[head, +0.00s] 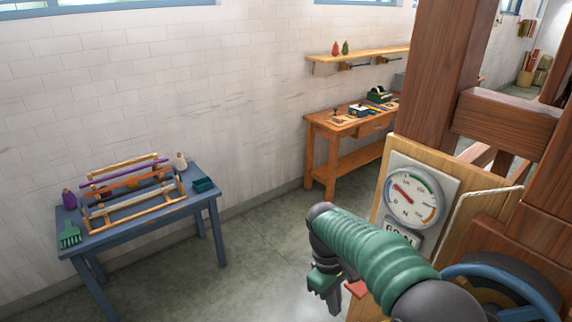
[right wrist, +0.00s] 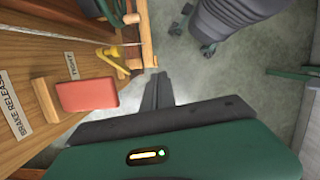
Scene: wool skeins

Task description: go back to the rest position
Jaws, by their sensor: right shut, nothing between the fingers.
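My right arm reaches in from the lower right of the head view, and its gripper (head: 324,282) hangs pointing down beside the wooden machine. In the right wrist view the right gripper's fingers (right wrist: 158,92) are together with nothing between them. They are over the floor, just right of a red block (right wrist: 87,95) on the wooden panel, and apart from it. My left gripper is in neither view.
The wooden frame with a round gauge (head: 411,196) stands close on the right. A blue wheel (head: 505,285) is below it. A blue table (head: 150,220) with a small wooden rack is at left. A workbench (head: 345,125) stands behind. The floor (head: 255,265) between is clear.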

